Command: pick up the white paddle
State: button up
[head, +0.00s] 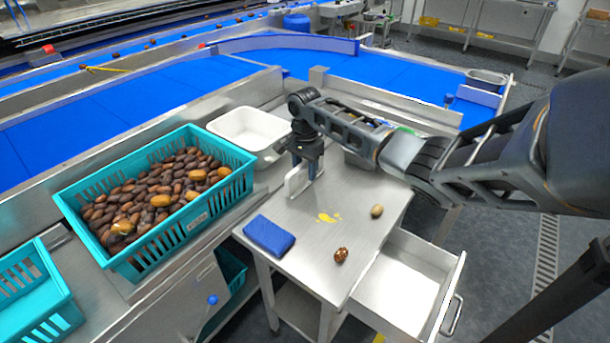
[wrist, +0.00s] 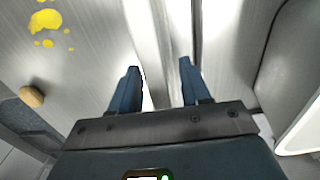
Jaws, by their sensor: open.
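The white paddle (head: 295,183) stands out as a small pale upright shape at the back left of the steel table, directly below my gripper. My gripper (head: 307,172) points down over it with its fingers close to it. In the wrist view my gripper (wrist: 158,68) has its two dark blue fingers spread apart. A pale band, seemingly the paddle (wrist: 150,45), runs up between and beyond the fingertips. Part of the paddle is hidden by the fingers and gripper body. I cannot tell whether the fingers touch it.
A blue cloth (head: 269,235), a yellow spill (head: 328,218), a tan date (head: 377,211) and a brown date (head: 341,255) lie on the steel table (head: 305,262). A white tub (head: 268,151) and a teal crate of dates (head: 163,247) stand left. An open drawer (head: 405,285) juts out right.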

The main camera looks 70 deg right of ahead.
jog(key=shift+c, duration=0.2)
grip_shut()
jog(key=shift+r, duration=0.2)
jog(key=shift+r, duration=0.2)
jog(key=r, duration=0.3)
jog(key=shift+s+d+r+b, duration=0.2)
jog(key=shift+d+r+b, duration=0.1)
jog(key=shift+d+r, duration=0.05)
jog(key=s+d+r+b, duration=0.1)
jog(key=s+d+r, duration=0.5)
jog(key=d, duration=0.3)
jog(key=shift+s+r+b, duration=0.15)
jog(key=shift+r+b, duration=0.15)
jog(key=shift+b, duration=0.05)
